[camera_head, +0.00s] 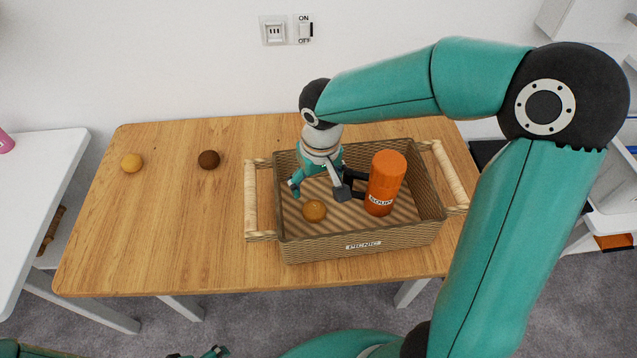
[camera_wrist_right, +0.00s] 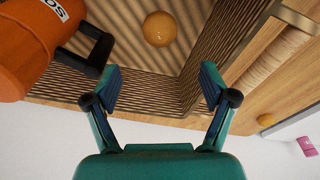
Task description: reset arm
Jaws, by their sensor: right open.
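My right gripper (camera_head: 318,190) is open and empty, low over the picnic basket (camera_head: 335,250). In the right wrist view its two fingers (camera_wrist_right: 160,88) are spread apart with nothing between them. An orange soup container (camera_head: 386,185) with a black handle stands upright in the basket, just right of the gripper; it also shows in the wrist view (camera_wrist_right: 30,50). An orange-yellow ball (camera_head: 314,211) lies in the basket in front of the gripper and shows in the wrist view (camera_wrist_right: 160,28). Only a small part of my left gripper (camera_head: 212,352) shows at the bottom edge.
The basket sits on a wooden table (camera_head: 160,230), with pale handles at both sides. A brown ball (camera_head: 209,160) and another yellow ball (camera_head: 132,163) lie on the table's left part, which is otherwise clear. A wall (camera_head: 180,60) stands behind. A white table (camera_head: 35,200) is at left.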

